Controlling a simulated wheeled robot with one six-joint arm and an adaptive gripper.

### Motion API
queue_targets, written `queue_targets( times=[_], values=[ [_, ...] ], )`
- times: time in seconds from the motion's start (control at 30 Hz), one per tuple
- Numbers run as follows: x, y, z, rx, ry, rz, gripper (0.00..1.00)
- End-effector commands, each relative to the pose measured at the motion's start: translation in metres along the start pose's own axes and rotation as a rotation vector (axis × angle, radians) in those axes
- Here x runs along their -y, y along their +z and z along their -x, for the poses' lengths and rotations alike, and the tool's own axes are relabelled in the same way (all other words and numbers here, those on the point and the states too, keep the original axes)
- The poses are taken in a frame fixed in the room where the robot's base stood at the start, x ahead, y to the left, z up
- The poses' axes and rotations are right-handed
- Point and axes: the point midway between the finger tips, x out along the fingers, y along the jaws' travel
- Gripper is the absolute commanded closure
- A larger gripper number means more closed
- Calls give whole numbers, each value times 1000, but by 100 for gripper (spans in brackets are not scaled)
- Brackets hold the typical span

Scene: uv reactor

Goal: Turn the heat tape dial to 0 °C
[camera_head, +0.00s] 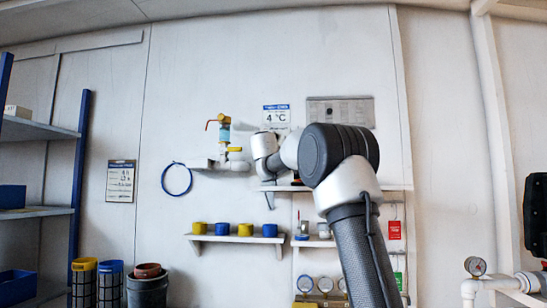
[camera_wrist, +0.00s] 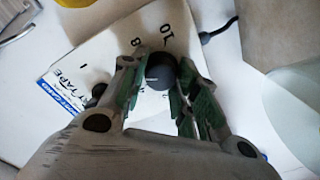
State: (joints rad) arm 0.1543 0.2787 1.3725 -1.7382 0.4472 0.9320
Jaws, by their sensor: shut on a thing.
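The heat tape dial (camera_wrist: 159,72) is a dark round knob on a white plate (camera_wrist: 110,52) in the wrist view. Printed marks, among them "10" and "8", show around the knob, and "TAPE" with a blue label is at the plate's left edge. My gripper (camera_wrist: 160,80) is shut on the knob, one green-padded finger on each side. The knob's pointer is hidden, so its setting cannot be read.
A valve assembly (camera_head: 224,132) with an orange handle is left of my wrist on the wall. A shelf (camera_head: 236,239) with yellow and blue caps is below. Gauges (camera_head: 315,284) stand lower down. A blue rack (camera_head: 79,185) is at the left, pipes at the right.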

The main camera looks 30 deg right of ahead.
Motion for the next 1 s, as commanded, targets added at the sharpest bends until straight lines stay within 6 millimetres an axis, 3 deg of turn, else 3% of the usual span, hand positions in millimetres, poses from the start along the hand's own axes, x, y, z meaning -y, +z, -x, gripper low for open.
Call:
queue_targets(
  times=[1.0],
  values=[
    [2, 0, 1, -4, 2, 965, 94]
  ],
)
